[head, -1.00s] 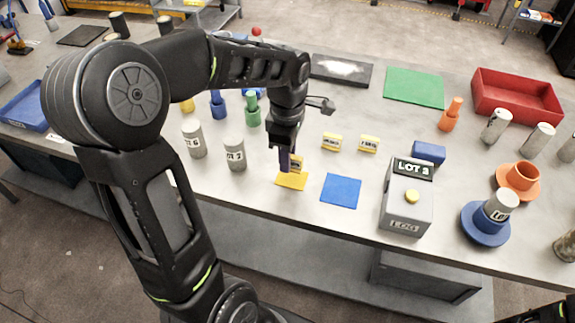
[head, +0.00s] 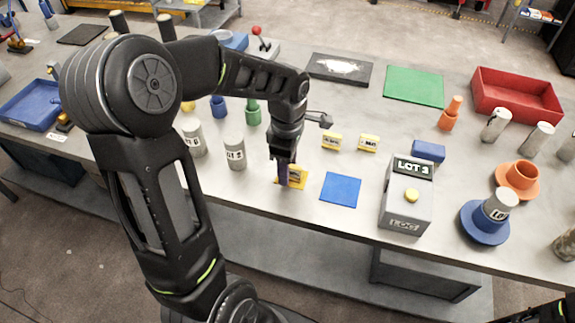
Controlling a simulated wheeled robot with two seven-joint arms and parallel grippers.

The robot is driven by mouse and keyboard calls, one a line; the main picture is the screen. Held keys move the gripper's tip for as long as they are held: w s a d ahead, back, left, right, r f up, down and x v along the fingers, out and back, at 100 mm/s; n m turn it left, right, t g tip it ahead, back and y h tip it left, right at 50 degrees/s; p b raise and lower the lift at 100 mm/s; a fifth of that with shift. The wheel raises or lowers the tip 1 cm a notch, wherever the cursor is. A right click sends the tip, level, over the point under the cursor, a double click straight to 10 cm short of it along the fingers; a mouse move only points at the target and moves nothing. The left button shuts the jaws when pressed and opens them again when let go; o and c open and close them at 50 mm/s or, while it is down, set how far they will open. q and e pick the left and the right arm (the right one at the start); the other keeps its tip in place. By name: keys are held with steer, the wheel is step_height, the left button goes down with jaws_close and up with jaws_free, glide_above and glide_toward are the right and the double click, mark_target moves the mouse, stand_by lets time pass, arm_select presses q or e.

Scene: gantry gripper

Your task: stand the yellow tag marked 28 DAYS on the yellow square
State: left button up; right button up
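My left gripper (head: 285,176) points down near the table's front edge, its fingers at the left side of a yellow tag (head: 297,176) with a dark label. It appears shut on this tag, which is upright and low over the yellow square (head: 280,184). The square is mostly hidden behind tag and fingers. I cannot read the tag's print or tell whether its bottom touches the square. Two other yellow tags, one on the left (head: 332,141) and one on the right (head: 368,143), stand farther back. My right gripper is not in view.
A blue square (head: 341,189) lies just right of the tag. A grey LOT 3 box (head: 405,208) with a yellow button stands farther right. Grey cylinders (head: 234,153) stand left of the gripper. A green mat (head: 414,86) and red tray (head: 517,95) are at the back right.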

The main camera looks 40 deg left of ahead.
arm_select(q)
step_height(320, 180, up, 12)
steer(key=shift+r+b, duration=0.15)
steer(key=shift+b, duration=0.2)
stand_by(0.4)
stand_by(0.8)
